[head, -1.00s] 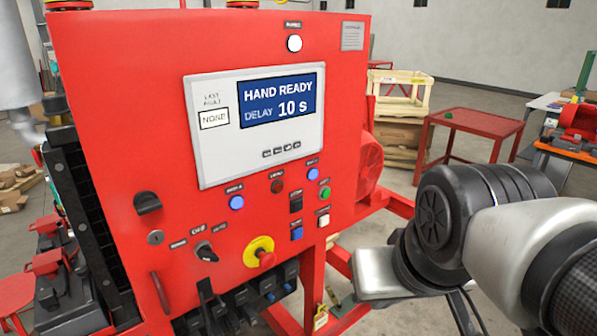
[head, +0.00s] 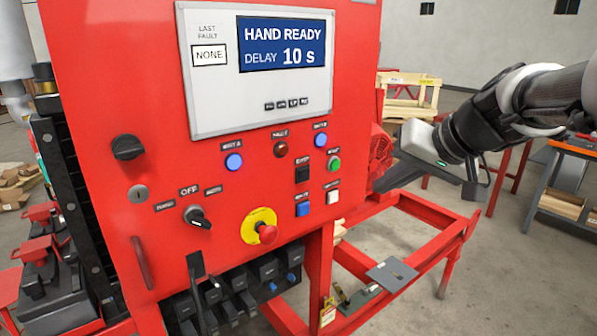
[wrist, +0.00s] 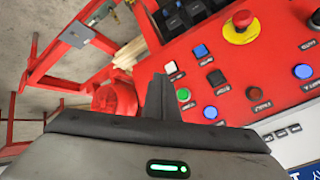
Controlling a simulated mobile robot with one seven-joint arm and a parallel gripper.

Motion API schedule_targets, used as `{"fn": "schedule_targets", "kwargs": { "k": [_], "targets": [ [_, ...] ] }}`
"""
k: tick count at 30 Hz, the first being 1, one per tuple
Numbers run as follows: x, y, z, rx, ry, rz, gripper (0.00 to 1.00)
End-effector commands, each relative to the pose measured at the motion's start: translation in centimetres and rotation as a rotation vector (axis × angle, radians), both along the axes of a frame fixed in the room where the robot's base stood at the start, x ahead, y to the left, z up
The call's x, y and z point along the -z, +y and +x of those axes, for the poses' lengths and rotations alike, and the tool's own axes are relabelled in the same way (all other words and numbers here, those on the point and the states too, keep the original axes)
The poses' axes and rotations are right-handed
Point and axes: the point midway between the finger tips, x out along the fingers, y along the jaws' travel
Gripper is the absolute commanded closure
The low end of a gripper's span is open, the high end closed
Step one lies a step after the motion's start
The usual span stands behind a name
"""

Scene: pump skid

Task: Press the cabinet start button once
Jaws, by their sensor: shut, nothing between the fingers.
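The start button is the small green button (head: 333,163) on the right part of the red cabinet front (head: 110,85). It sits above a white button (head: 332,197) and right of a black one (head: 302,174). In the wrist view the green button (wrist: 183,94) shows just right of my fingertips. My gripper (head: 377,189) is shut and empty, its dark fingers pointing at the cabinet's right side. It appears right of and slightly below the green button, seemingly apart from the panel; the exact gap is unclear. The fingers (wrist: 160,90) also show in the wrist view.
The display (head: 282,45) reads HAND READY, DELAY 10 s. A red emergency stop (head: 266,234) on a yellow ring and a black selector switch (head: 198,217) sit lower left. A red frame (head: 420,215) extends right below my gripper.

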Motion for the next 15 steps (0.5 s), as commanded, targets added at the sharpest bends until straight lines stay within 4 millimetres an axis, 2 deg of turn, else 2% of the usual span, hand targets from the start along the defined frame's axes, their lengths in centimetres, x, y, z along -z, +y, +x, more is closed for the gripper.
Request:
{"fn": "schedule_targets", "kwargs": {
  "k": [10,15],
  "targets": [
    [-0.1,0.2,0.1,-0.001,0.002,0.000,1.00],
    [-0.2,1.1,1.3,-0.002,0.003,-0.001,1.00]
  ]
}}
